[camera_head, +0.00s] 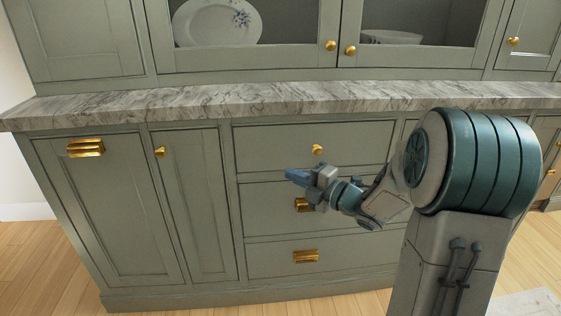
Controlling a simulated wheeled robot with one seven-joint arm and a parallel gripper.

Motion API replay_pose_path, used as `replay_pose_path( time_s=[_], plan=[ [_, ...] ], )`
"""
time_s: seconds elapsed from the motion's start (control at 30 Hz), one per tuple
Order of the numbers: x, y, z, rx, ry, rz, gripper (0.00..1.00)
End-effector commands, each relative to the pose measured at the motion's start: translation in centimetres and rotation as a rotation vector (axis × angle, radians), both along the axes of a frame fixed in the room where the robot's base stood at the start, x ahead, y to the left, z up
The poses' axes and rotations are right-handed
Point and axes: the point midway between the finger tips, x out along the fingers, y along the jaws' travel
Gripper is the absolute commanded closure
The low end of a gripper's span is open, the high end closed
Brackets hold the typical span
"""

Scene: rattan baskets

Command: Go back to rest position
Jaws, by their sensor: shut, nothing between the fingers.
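My gripper (297,177) is at the end of my arm, near the middle of the view. It points left and its bluish fingers are together with nothing seen between them. It is in front of the grey-green cabinet's drawers (270,149), below the marble counter. The arm runs from the right side of the picture to the gripper. It hides part of the middle drawer and its brass pull (301,205). Whether the gripper touches the cabinet front cannot be told.
The marble counter edge (200,105) juts out above the drawers. Glass doors above show a patterned plate (217,22). Brass knobs and handles (85,148) stick out from the closed fronts. Bare wooden floor (40,265) is at the lower left.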

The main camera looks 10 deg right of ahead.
Motion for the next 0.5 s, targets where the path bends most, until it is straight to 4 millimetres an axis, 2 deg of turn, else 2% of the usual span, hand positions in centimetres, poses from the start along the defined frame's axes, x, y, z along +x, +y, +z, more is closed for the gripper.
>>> replay_pose_path(
  time_s=[0.17, 0.3, 0.5],
  plan=[
    [0.5, -0.7, 3.1, -0.006, 0.086, -0.108, 1.00],
    [1.0, -2.2, 7.2, 0.019, 0.238, -0.308, 1.00],
    [-0.7, -5.0, 12.3, 0.140, 0.475, -0.625, 1.00]
  ],
)
